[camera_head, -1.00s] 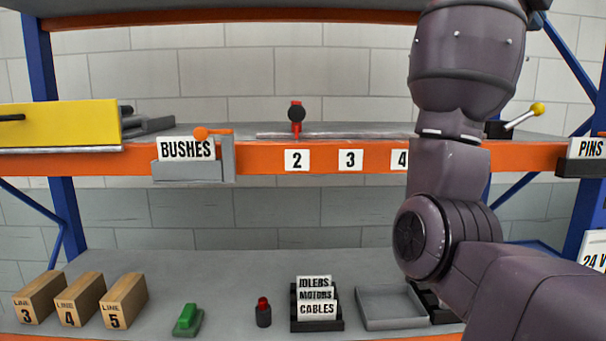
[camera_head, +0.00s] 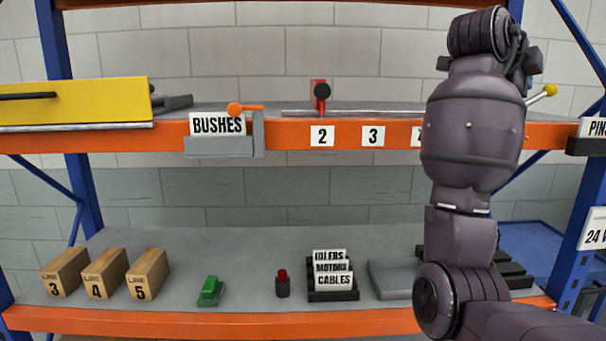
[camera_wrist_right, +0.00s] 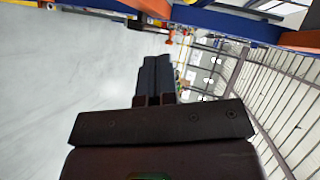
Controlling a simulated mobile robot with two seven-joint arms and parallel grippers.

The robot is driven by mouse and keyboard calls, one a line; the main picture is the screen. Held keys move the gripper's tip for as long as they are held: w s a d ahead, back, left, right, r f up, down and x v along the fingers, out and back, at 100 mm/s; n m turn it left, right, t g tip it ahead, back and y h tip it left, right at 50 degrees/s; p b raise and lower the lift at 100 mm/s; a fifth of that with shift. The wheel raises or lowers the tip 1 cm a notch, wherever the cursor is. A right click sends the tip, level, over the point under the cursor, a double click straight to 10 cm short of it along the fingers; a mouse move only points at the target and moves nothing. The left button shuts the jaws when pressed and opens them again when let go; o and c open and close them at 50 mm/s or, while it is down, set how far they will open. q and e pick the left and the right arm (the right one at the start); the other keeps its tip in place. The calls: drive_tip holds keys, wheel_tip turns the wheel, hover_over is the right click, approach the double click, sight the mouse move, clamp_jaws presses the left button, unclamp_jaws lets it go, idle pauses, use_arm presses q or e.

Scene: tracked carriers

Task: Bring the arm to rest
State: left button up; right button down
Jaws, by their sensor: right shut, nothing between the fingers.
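My right arm (camera_head: 470,145) rises in front of the right part of the rack in the head view. Its elbow is low and its wrist end is at the top, above the upper shelf's orange beam. I cannot make out its fingertips there. In the right wrist view my right gripper (camera_wrist_right: 157,62) is shut, with its dark fingers together and nothing between them. Pale floor or wall surface lies to its left in that view. My left gripper is in neither view.
The upper shelf (camera_head: 375,140) holds a yellow box (camera_head: 75,103), a BUSHES holder (camera_head: 218,148) and a red-and-black part (camera_head: 321,93). Below stand line boxes (camera_head: 148,274), a green part (camera_head: 210,292), a red-topped part (camera_head: 282,284) and a card holder (camera_head: 333,296). My arm partly hides a grey tray (camera_head: 390,280).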

drive_tip(key=s+f+n+y, duration=0.25)
drive_tip(key=f+n, duration=0.25)
drive_tip(key=f, duration=0.8)
drive_tip(key=s+f+n+y, duration=0.1)
drive_tip(key=s+f+n, duration=0.4)
drive_tip(key=f, duration=0.9)
drive_tip(key=s+f+n+y, duration=0.15)
drive_tip(key=f+n, duration=0.45)
drive_tip(key=f, duration=0.7)
drive_tip(key=s+a+f+n+g+y, duration=0.1)
drive_tip(key=s+a+f+n+y, duration=0.2)
drive_tip(key=s+f, duration=0.5)
drive_tip(key=s+a+f+n+g+y, duration=0.1)
drive_tip(key=s+a+f+n+g, duration=0.2)
drive_tip(key=s, duration=0.8)
drive_tip(key=s+a+f+n+y, duration=0.25)
drive_tip(key=s+f+n, duration=0.35)
drive_tip(key=s, duration=0.4)
drive_tip(key=w+f+t, duration=0.7)
drive_tip(key=f+t, duration=0.1)
drive_tip(key=f, duration=0.3)
drive_tip(key=shift+w+a+f, duration=0.2)
drive_tip(key=shift+a+f, duration=0.05)
drive_tip(key=shift+a, duration=0.05)
